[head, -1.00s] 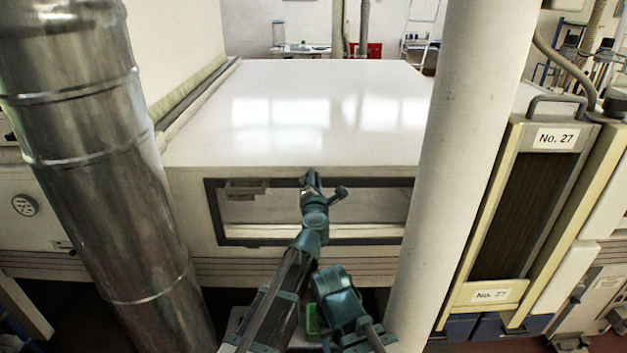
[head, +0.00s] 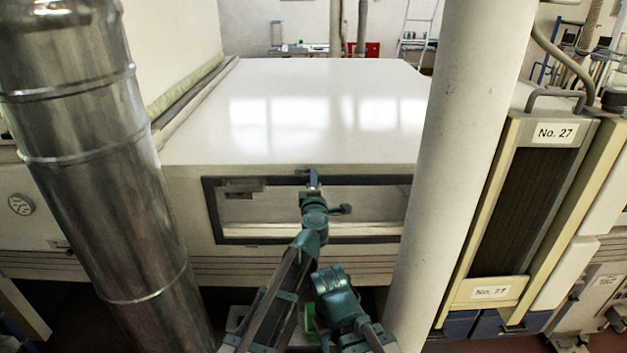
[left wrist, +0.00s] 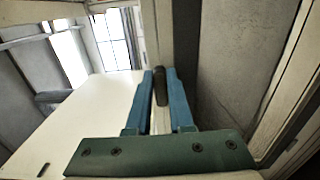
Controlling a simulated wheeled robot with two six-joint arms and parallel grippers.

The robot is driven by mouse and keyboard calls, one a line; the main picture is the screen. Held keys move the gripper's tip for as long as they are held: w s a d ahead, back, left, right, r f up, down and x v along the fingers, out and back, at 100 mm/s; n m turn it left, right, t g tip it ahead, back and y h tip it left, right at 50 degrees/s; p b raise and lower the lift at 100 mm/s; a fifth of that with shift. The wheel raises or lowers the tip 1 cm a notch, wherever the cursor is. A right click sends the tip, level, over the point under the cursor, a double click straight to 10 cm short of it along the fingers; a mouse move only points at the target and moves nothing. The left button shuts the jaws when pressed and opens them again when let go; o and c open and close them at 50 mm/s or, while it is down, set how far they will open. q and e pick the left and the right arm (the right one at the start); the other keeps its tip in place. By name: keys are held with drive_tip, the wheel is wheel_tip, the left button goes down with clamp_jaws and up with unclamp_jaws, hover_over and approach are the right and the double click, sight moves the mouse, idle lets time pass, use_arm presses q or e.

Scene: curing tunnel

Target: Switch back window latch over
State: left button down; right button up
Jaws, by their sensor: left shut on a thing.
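The window (head: 260,208) is a wide pane in a dark grey frame on the front of the white tunnel housing. My left gripper (head: 313,178) is at the top rail of this frame, near its middle. In the left wrist view, its two blue fingers (left wrist: 161,80) are shut on the dark window latch (left wrist: 161,90), one finger on each side. The latch's base is hidden in that view, and in the head view the gripper covers the latch.
A shiny metal duct (head: 105,160) stands at the left and a thick pale pipe (head: 455,150) at the right of the window. A panel marked No. 27 (head: 525,205) is further right. The housing's white top (head: 310,110) is clear.

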idle(0.6)
use_arm(q)
drive_tip(key=c, duration=0.8)
unclamp_jaws()
